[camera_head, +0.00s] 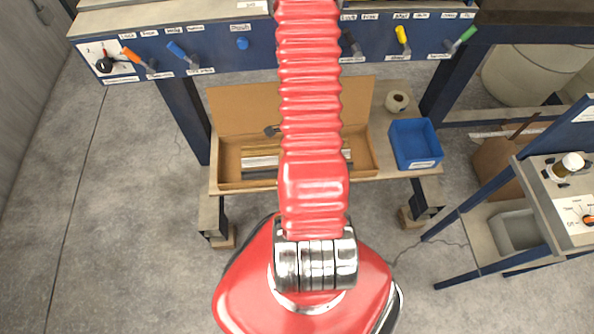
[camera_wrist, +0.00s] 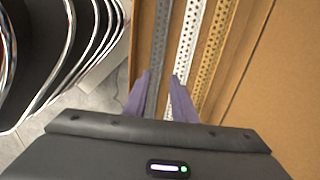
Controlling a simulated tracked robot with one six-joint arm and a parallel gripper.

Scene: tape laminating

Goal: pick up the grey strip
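The grey strip (camera_wrist: 160,40) is a long, dark grey perforated strip lying lengthwise in the wrist view. It lies on the left of a white strip (camera_wrist: 186,45) and a brass-coloured strip (camera_wrist: 212,55), all in an open cardboard box (camera_head: 229,163). My gripper (camera_wrist: 160,76) is open, its two purple fingers on either side of the grey strip in the picture. I cannot tell how high the fingertips are above it. In the head view my red arm hides the gripper and the middle of the box.
The box stands on a low shelf under a blue workbench (camera_head: 215,56). A blue bin (camera_head: 414,145) and a tape roll (camera_head: 397,101) are to the right of the box. A second bench (camera_head: 560,200) stands at the right. The floor at left is clear.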

